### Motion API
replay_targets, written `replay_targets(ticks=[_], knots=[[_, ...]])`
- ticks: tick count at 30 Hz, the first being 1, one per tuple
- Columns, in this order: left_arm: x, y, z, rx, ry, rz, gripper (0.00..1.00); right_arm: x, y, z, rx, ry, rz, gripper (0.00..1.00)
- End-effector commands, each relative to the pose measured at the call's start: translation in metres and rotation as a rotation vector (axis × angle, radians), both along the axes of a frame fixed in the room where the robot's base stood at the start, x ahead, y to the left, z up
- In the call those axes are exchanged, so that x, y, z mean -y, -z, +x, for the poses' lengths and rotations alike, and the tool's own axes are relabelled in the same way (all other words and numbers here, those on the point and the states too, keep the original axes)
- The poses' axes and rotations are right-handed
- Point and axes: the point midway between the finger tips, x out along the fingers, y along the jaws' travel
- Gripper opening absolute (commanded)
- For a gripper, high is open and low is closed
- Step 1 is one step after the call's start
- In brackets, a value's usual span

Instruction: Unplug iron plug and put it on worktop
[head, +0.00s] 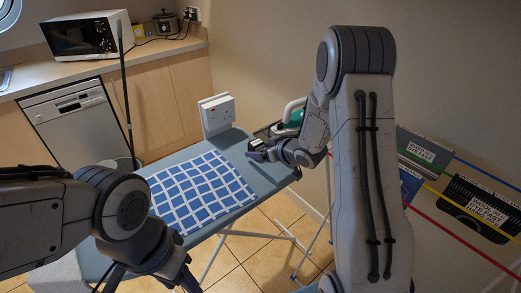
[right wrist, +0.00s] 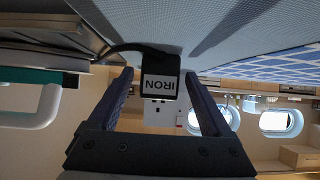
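The iron plug (right wrist: 160,78) is black with a white IRON label, upside down in the right wrist view, with its cable running off to the upper left. My right gripper (right wrist: 159,72) is open, its fingers on either side of the plug with a narrow gap to each. A white socket face (right wrist: 158,115) shows beyond the plug; I cannot tell whether the plug is seated. In the head view my right gripper (head: 256,150) is over the ironing board's right edge. The worktop (head: 60,74) is at the back left. My left gripper (head: 182,278) is low, its fingers partly hidden.
A white switched socket box (head: 217,113) stands at the ironing board's far end. A blue checked cloth (head: 200,190) covers part of the board (head: 232,150). A microwave (head: 88,36) and a dark cooker (head: 165,23) stand on the worktop. Black crates (head: 478,207) are at the right.

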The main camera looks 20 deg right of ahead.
Motion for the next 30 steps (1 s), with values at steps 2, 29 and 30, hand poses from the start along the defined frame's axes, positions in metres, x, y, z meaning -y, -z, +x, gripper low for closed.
replay_targets(ticks=[2, 29, 30], knots=[[0.0, 0.0, 0.0, 0.0, 0.0, 0.0, 0.5, 0.0, 0.0, 0.0, 0.0, 0.0, 0.0, 0.91], [0.0, -0.004, 0.0, 0.0, 0.0, 0.0, 0.5, 0.029, -0.052, -0.079, 0.0, 0.004, 0.0, 0.91], [0.0, -0.004, 0.0, 0.0, 0.0, 0.0, 0.5, 0.03, -0.054, -0.081, 0.001, 0.002, 0.0, 0.91]])
